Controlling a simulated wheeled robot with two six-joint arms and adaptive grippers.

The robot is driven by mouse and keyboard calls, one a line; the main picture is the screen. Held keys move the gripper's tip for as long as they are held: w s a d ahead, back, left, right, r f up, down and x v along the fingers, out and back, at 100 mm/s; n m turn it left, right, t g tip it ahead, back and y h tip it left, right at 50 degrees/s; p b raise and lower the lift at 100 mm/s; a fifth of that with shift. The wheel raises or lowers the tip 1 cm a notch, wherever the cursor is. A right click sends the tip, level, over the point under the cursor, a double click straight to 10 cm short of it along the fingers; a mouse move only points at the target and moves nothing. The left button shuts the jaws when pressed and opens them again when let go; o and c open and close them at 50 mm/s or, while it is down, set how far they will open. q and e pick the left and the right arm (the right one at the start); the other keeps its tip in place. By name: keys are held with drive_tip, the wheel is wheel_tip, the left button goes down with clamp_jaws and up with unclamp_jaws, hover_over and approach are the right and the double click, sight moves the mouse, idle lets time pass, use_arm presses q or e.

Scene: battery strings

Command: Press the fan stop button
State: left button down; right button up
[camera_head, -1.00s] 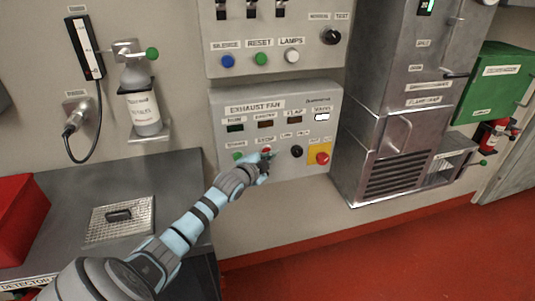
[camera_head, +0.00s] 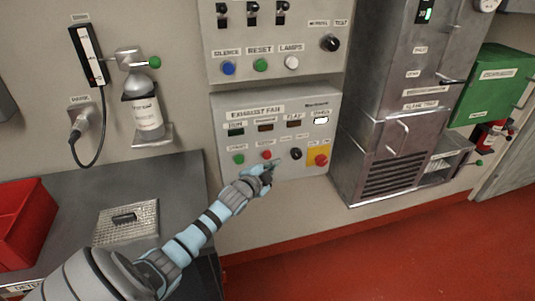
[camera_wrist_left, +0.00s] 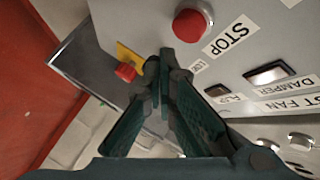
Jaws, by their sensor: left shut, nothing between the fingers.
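The grey exhaust fan panel (camera_head: 225,185) is on the wall. The red stop button (camera_head: 267,155) sits in its lower row, between a green button (camera_head: 239,159) and a black knob (camera_head: 296,154). My left gripper (camera_head: 268,172) is shut and empty, just below the red button in the head view. In the left wrist view the red button (camera_wrist_left: 189,25) shows beside its STOP label (camera_wrist_left: 229,36). The shut fingertips (camera_wrist_left: 166,58) lie close to it in the picture and appear apart from it. My right gripper is not in view.
A red knob on a yellow plate (camera_head: 321,160) is at the panel's lower right; it also shows in the left wrist view (camera_wrist_left: 126,72). An upper panel (camera_head: 220,45) with coloured buttons is above. A steel cabinet (camera_head: 360,165) stands right, a bench (camera_head: 180,180) left.

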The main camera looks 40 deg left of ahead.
use_arm(q)
drive_tip(key=s+d+p, duration=0.2)
drive_tip(key=d, duration=0.1)
drive_tip(key=shift+s+r, duration=0.1)
idle(0.8)
